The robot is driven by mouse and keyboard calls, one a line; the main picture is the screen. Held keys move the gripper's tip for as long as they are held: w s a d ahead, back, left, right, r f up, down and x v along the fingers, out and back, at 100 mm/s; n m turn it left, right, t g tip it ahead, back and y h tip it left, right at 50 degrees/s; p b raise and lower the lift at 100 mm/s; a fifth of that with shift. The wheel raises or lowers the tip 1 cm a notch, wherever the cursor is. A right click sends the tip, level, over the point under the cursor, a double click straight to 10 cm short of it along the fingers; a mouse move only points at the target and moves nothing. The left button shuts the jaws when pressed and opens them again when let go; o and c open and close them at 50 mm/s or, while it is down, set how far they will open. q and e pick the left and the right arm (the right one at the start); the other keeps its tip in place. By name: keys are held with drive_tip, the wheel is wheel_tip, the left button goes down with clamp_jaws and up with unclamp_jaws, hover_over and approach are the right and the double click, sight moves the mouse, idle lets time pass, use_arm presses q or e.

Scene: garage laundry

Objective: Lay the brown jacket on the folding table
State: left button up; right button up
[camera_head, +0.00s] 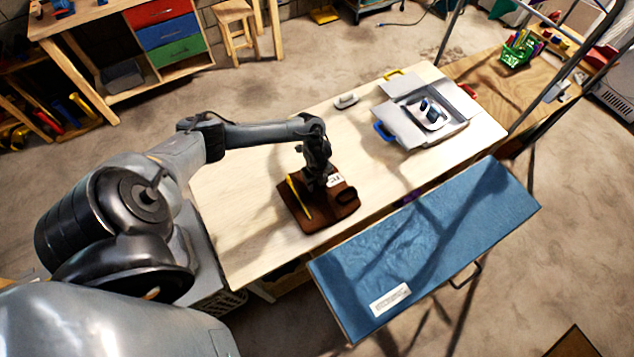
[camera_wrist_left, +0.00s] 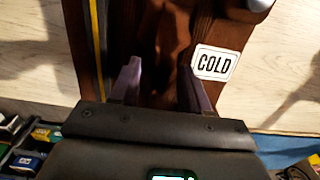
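The brown jacket (camera_head: 325,208) lies folded in a flat bundle on the pale wooden table (camera_head: 240,235). It has a yellow strip and a white label reading COLD, which also shows on the jacket in the left wrist view (camera_wrist_left: 215,62). My left gripper (camera_head: 316,178) points down at the jacket's far part. In the left wrist view its two fingers (camera_wrist_left: 160,78) stand apart, with a brown fold of cloth between them; no firm squeeze shows. A blue-topped table (camera_head: 420,240) with a white label, apparently the folding table, stands at the near right. My right gripper is out of view.
A grey open box (camera_head: 425,115) with blue and yellow handles stands on the wooden table's right part. A small pale object (camera_head: 346,101) lies near its back edge. The blue top is bare apart from its label. A metal frame (camera_head: 525,110) rises at the right.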

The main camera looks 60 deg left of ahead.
sight(317, 185)
use_arm(q)
drive_tip(key=shift+r, duration=0.1)
drive_tip(key=shift+r, duration=0.2)
wheel_tip(317, 185, up, 11)
drive_tip(key=w+d+f+n+t+h, duration=0.15)
drive_tip(key=d+t, duration=0.35)
drive_tip(key=d, duration=2)
drive_tip(key=s+r+n+g+y, duration=0.1)
drive_tip(key=s+r+n, duration=0.8)
drive_tip(key=s+n, duration=0.5)
drive_tip(key=shift+a+p, duration=0.35)
drive_tip(key=shift+a, duration=0.1)
